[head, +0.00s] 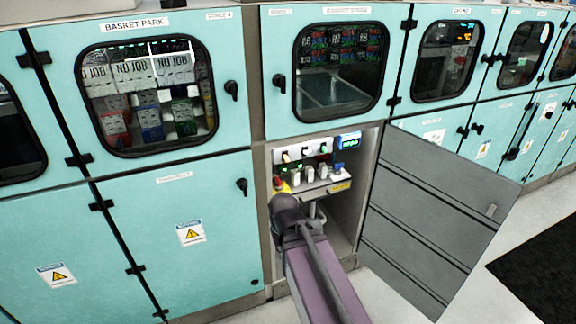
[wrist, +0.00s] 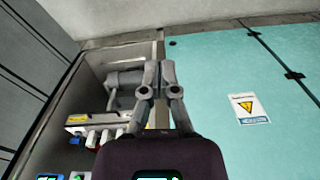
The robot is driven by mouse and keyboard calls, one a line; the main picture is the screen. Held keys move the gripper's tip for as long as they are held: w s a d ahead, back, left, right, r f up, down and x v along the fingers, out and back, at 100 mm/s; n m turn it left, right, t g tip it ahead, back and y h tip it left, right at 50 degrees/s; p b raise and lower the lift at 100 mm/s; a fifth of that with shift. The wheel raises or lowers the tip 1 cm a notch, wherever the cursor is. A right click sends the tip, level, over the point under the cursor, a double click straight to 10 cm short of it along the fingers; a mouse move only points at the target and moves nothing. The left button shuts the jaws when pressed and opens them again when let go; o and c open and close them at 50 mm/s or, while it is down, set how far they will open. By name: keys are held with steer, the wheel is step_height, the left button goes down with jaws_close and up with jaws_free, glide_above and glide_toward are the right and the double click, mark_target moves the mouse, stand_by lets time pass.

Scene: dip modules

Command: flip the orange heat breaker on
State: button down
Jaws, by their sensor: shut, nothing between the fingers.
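The open cabinet bay in the head view holds a breaker panel (head: 313,187) with two rows of small switches. An orange-toned switch (head: 286,157) seems to sit at the left of the upper row, but it is too small to be sure it is the heat breaker. My gripper (wrist: 159,76) is shut and empty in the wrist view, its fingertips inside the bay's side edge. White, red and blue switches (wrist: 91,139) show to its left, apart from the fingers. My wrist and arm cover part of the bay in the head view.
The grey bay door (head: 432,205) stands open on the right. Teal cabinet panels (head: 170,235) with a warning label (head: 191,233) flank the bay on the left. A red and yellow part (head: 281,185) sits at the bay's left, close to my wrist.

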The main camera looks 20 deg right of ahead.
mark_target(285, 156)
steer(key=w+a+f+m+t+y+b, duration=0.1)
steer(key=w+f+m+t+y+b, duration=0.1)
steer(key=w+m+t+y+b, duration=0.65)
steer(key=w+a+f+m+t+h+b, duration=0.15)
steer(key=w+m+b, duration=0.35)
steer(key=w, duration=0.8)
steer(key=w+d+m+t+h+b, duration=0.3)
steer(key=w+d+m+t+b, duration=0.1)
steer(key=d+m, duration=0.4)
steer(key=w+d+f+m+t+h+b, duration=0.1)
steer(key=w+d+m+t+h+b, duration=0.2)
steer(key=w+d+m+b, duration=0.3)
steer(key=w+d+m+t, duration=0.1)
steer(key=d+m, duration=0.2)
steer(key=m, duration=0.4)
steer(key=shift+w+d+f+b, duration=0.15)
steer(key=shift+w+d+b, duration=0.15)
steer(key=shift+w, duration=0.1)
steer(key=shift+m, duration=0.25)
steer(key=w, duration=1)
steer(key=shift+s+a+r+p, duration=0.15)
steer(key=shift+s+r+p, duration=0.1)
steer(key=shift+r+p, duration=0.45)
steer(key=shift+s+a+r+p, duration=0.1)
steer(key=shift+s+r+p, duration=0.15)
steer(key=shift+r+p, duration=0.45)
steer(key=shift+s+a+r+p, duration=0.15)
steer(key=shift+s+r+p, duration=0.1)
steer(key=shift+r+p, duration=0.45)
